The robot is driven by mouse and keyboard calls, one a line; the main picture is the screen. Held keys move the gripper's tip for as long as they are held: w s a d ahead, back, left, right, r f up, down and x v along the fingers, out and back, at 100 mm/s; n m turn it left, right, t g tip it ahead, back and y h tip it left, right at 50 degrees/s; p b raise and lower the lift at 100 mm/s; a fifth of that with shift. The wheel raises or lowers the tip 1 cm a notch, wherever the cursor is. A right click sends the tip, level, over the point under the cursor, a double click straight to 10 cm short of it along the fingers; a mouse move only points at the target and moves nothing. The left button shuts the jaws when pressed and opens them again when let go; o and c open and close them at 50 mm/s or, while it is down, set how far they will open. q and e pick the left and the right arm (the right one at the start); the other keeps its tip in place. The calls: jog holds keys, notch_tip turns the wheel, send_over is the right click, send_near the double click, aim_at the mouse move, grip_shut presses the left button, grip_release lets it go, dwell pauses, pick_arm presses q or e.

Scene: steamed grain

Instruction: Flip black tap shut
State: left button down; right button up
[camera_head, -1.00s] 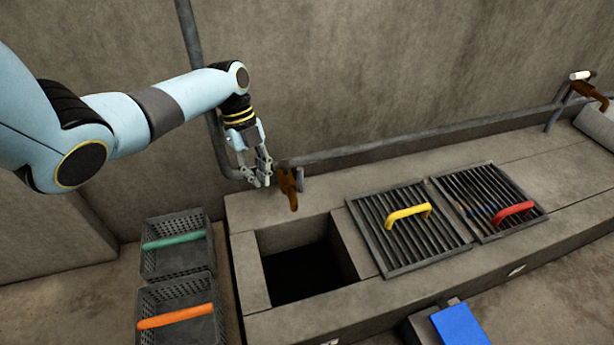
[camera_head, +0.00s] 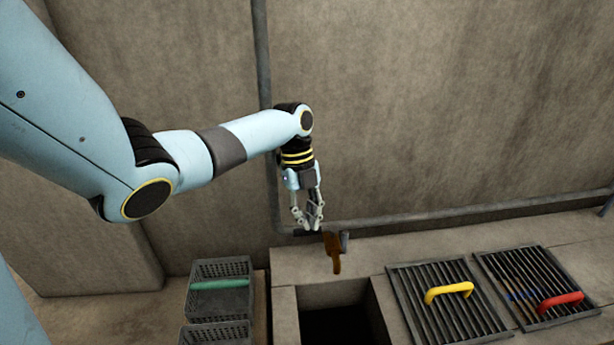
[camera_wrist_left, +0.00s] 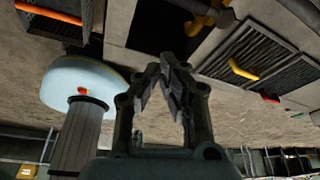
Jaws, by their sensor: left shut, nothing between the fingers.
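A brown tap (camera_head: 334,256) hangs from the end of the wall pipe above an open pit. Its short handle (camera_head: 344,240) looks dark grey and sticks out at the tap's right side. My left gripper (camera_head: 311,227) is shut and empty, pointing down just left of and above the tap; whether it touches the tap I cannot tell. In the left wrist view the shut fingertips (camera_wrist_left: 168,62) show below the dark pit opening, and the tap (camera_wrist_left: 203,17) shows at the top edge, apart from them in the picture. My right gripper is not in view.
The pipe (camera_head: 450,214) runs along the wall to the right. The open pit (camera_head: 343,325) lies below the tap. Grates with a yellow handle (camera_head: 449,291) and a red handle (camera_head: 560,301) lie to its right. A crate with a green handle (camera_head: 219,284) stands left of the ledge.

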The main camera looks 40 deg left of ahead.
pick_arm(q)
jog(key=shift+w+a+r, duration=0.1)
jog(key=shift+a+r, duration=0.05)
jog(key=shift+r, duration=0.5)
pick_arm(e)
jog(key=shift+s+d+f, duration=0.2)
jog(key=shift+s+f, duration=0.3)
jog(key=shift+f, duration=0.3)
